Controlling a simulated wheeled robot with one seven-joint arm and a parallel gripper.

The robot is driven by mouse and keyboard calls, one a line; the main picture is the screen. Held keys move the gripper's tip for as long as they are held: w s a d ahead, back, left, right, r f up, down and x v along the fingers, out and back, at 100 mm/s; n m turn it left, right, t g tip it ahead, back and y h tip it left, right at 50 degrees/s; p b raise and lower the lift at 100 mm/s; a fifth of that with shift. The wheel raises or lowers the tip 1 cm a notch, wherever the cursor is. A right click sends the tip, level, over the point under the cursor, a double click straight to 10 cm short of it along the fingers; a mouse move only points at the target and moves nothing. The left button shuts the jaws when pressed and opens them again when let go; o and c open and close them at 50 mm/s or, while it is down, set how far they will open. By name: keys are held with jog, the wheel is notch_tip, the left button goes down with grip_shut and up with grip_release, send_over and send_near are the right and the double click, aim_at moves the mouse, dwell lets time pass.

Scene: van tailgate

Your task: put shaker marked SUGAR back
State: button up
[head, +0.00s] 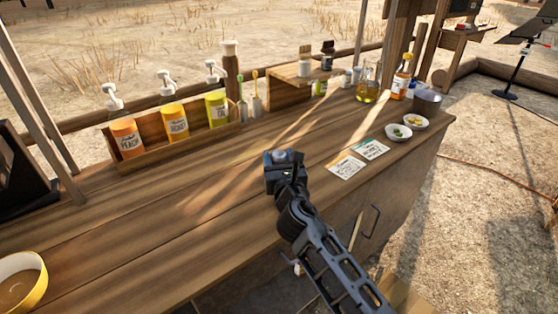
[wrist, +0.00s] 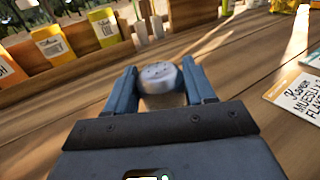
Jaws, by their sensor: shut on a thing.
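My gripper (head: 284,168) is over the middle of the wooden counter, near its front edge. In the wrist view my gripper (wrist: 160,88) has its two fingers closed on the sides of a shaker (wrist: 159,74) with a round, silvery, perforated top. The shaker's top also shows between the fingers in the head view (head: 283,155). Its body is mostly hidden by the gripper, and no SUGAR marking can be read. I cannot tell whether its base touches the counter.
A wooden rack (head: 133,163) holds pump bottles labelled PEACH (head: 126,139) and others. A small wooden shelf (head: 287,93) with jars stands at the back. Two printed cards (head: 346,167), small bowls (head: 399,133) and bottles (head: 402,77) are to the right. A yellow bowl (head: 38,291) is front left.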

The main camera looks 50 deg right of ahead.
jog(key=shift+f, duration=0.1)
jog(key=o, duration=1.1)
